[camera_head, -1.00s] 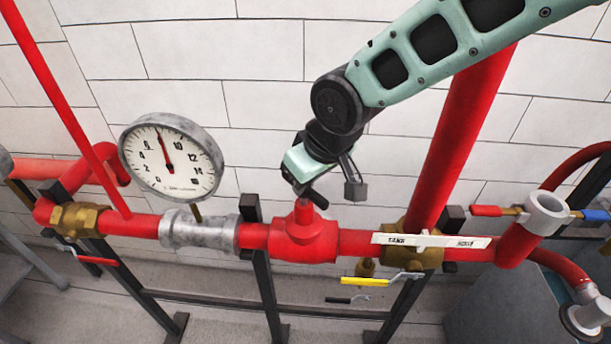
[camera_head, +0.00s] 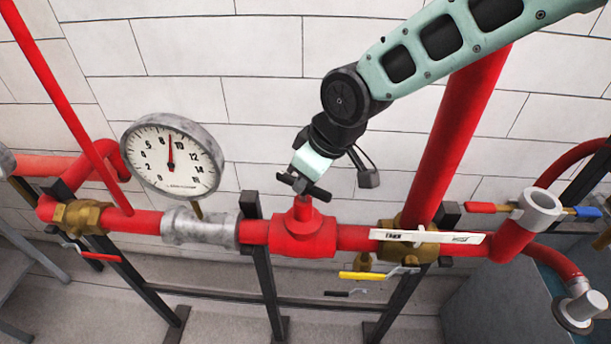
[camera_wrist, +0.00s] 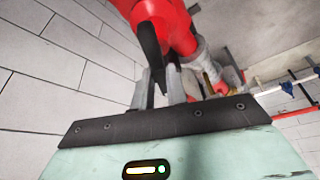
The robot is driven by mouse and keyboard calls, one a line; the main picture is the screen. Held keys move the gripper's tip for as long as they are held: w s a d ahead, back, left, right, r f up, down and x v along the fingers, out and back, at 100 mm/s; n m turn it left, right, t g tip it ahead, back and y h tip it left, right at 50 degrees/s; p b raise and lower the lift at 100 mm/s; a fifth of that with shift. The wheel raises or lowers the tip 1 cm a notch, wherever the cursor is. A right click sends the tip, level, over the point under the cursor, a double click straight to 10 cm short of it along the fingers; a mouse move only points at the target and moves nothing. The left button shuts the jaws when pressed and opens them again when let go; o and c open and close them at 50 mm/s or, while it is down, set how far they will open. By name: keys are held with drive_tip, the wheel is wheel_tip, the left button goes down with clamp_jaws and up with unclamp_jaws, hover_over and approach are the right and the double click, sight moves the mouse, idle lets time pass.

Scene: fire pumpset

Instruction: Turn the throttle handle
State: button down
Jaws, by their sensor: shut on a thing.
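The throttle handle (camera_head: 316,191) is a black bar on top of the red valve body (camera_head: 303,236) in the head view. The bar lies slanted, with its right end lower. My gripper (camera_head: 301,186) comes down from the upper right and is shut on the handle. In the wrist view, the handle (camera_wrist: 150,42) shows as a dark bar in front of the red valve (camera_wrist: 165,18), with the fingers of my gripper (camera_wrist: 160,84) on either side of it. The exact finger contact is partly hidden.
A round pressure gauge (camera_head: 172,158) stands left of the valve, its needle pointing nearly straight up. A white lever (camera_head: 428,236) lies along the pipe to the right, above a yellow lever (camera_head: 366,275). A thick red pipe (camera_head: 450,140) rises behind my arm.

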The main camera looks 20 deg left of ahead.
drive_tip(key=c, duration=1.4)
unclamp_jaws()
drive_tip(key=shift+r, duration=0.1)
drive_tip(key=b+v, duration=0.4)
drive_tip(key=v, duration=1.3)
drive_tip(key=shift+r, duration=0.1)
drive_tip(key=s+d+f+m+h+b, duration=0.2)
drive_tip(key=s+d+f+m+b, duration=0.1)
drive_tip(key=s+d+f, duration=0.5)
drive_tip(key=s+d+f+m+g+h+b, duration=0.1)
drive_tip(key=s+d+f+m+b, duration=0.2)
drive_tip(key=s+d+f, duration=0.5)
drive_tip(key=d+f+m, duration=0.1)
drive_tip(key=d+f, duration=0.3)
drive_tip(key=d, duration=0.1)
drive_tip(key=shift+d+h, duration=0.3)
drive_tip(key=shift+h, duration=0.1)
drive_tip(key=shift+w+f, duration=0.1)
